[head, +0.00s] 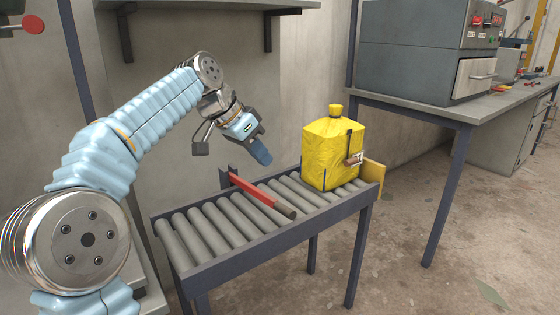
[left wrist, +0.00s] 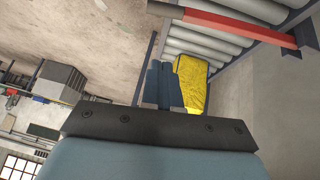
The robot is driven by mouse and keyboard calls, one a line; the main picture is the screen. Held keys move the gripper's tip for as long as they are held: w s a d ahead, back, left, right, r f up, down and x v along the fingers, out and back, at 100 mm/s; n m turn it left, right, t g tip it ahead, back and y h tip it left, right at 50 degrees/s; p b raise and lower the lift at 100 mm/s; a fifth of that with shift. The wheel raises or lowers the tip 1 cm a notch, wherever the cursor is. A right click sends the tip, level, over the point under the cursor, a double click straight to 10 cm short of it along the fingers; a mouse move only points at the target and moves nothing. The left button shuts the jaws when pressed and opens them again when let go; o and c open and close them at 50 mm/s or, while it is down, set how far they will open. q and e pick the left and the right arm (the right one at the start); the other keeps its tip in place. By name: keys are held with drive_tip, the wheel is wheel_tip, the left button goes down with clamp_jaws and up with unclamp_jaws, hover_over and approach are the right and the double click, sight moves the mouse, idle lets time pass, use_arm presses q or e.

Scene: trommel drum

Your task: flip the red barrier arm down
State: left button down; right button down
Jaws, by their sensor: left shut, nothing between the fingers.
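The red barrier arm (head: 252,190) lies low across the grey roller conveyor (head: 220,222), from a dark bracket at the back edge to a dark tip near the front rollers. It also shows at the top of the left wrist view (left wrist: 240,27). My left gripper (head: 262,155) is shut and empty, in the air above the back edge of the conveyor, between the barrier arm and the yellow canister. In the left wrist view its blue fingers (left wrist: 160,85) are together, apart from the barrier arm. My right gripper is not in view.
A yellow canister (head: 328,155) stands upright on the rollers right of the barrier arm, near a yellow end plate (head: 374,176). A bench (head: 420,108) with a grey machine (head: 415,50) stands at the right. A shelf hangs on the wall behind. The floor between conveyor and bench is clear.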

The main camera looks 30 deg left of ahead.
use_arm(q)
drive_tip(key=b, duration=0.2)
hover_over(280, 210)
drive_tip(key=f, duration=0.5)
drive_tip(key=w+f, duration=0.1)
drive_tip(key=f, duration=0.1)
drive_tip(key=shift+a+f, duration=0.1)
drive_tip(key=shift+f, duration=0.15)
drive_tip(key=f, duration=0.2)
drive_tip(key=shift+s+f, duration=0.3)
drive_tip(key=shift+s+f+b, duration=0.2)
drive_tip(key=shift+f+b, duration=0.15)
drive_tip(key=shift+f, duration=0.3)
